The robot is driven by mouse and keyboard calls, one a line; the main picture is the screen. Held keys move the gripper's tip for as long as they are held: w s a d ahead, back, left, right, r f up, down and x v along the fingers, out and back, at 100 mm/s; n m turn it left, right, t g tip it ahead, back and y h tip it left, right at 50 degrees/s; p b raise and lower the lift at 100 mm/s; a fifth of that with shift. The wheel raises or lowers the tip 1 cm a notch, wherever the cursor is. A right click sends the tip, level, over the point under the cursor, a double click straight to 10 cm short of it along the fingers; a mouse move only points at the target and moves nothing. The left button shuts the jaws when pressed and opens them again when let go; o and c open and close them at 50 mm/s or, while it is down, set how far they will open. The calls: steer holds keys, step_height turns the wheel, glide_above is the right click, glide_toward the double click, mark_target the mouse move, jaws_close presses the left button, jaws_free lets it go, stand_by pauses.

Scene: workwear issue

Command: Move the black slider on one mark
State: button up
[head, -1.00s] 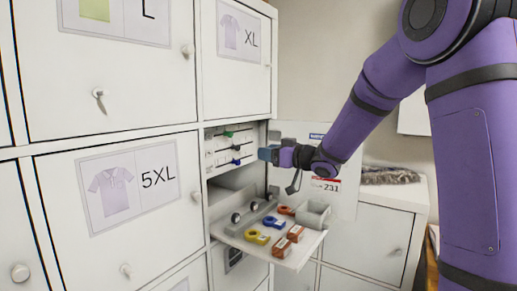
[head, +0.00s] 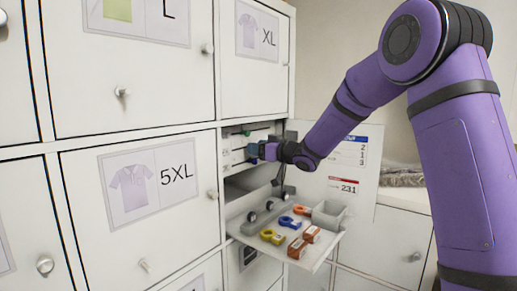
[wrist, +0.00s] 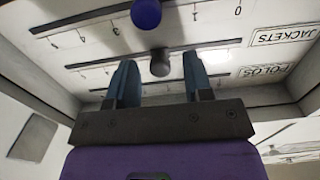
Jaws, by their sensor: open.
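A green slider (head: 246,133) shows there; my gripper hides the black one.
Labels JACKETS (wrist: 281,36) and POLOS (wrist: 268,70) are on the panel. Below it, a pulled-out shelf (head: 258,226) holds tape rolls, small boxes and a grey bin (head: 328,214). An open door (head: 340,185) stands to the right of the compartment.

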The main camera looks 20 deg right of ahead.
jaws_close()
steer(key=shift+w+d, duration=0.55)
steer(key=shift+d, duration=0.2)
steer(key=shift+w+d, duration=0.55)
steer(key=shift+d, duration=0.2)
jaws_free()
steer(key=shift+s, duration=0.1)
steer(key=v, duration=1)
steer(key=shift+s+d, duration=0.2)
steer(key=shift+s, duration=0.1)
